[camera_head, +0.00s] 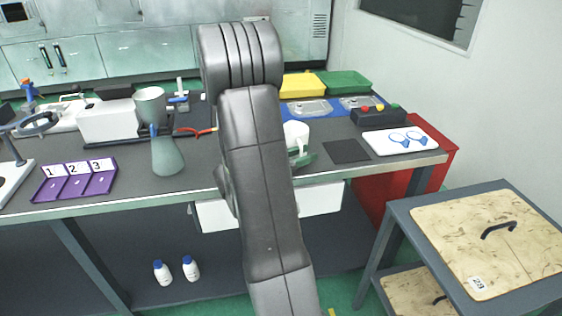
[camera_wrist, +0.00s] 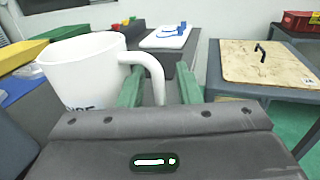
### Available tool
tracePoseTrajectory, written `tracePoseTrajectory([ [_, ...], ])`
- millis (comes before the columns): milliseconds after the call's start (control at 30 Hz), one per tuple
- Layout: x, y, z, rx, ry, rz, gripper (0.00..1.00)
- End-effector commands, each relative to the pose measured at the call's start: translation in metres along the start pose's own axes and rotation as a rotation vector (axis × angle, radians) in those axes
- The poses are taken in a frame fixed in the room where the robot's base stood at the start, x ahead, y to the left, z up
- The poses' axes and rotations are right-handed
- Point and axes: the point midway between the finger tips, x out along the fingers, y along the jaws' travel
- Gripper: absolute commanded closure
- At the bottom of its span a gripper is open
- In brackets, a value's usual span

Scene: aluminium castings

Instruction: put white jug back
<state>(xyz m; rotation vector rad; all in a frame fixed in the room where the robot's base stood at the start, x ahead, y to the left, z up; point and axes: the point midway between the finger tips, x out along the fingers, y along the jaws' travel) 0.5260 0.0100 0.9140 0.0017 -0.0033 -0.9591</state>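The white jug (camera_wrist: 85,70) is large at the left of the wrist view, upright, with dark lettering low on its side. Its handle (camera_wrist: 152,64) reaches right and comes down between the two green fingers of my gripper (camera_wrist: 160,90). The fingers stand apart, with a visible gap between the handle and the right finger, so my gripper is open around the handle. In the head view the jug (camera_head: 297,133) shows just right of my arm on the bench, partly hidden by the arm, with a green finger (camera_head: 304,159) at its lower right.
A dark square mat (camera_head: 346,151) lies bare on the bench (camera_head: 215,203) right of the jug. Beyond are a white board with blue rings (camera_head: 399,141), a button box (camera_head: 376,114), and yellow (camera_head: 302,85) and green (camera_head: 345,82) bins. A wooden-topped table (camera_head: 465,245) stands right.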

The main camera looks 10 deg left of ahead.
Motion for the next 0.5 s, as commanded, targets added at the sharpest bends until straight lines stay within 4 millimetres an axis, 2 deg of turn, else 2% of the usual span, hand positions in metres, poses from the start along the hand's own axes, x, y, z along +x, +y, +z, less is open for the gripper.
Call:
tracePoseTrajectory([
  [500,-0.081,0.001,0.0,0.0,0.0,0.005,0.69],
])
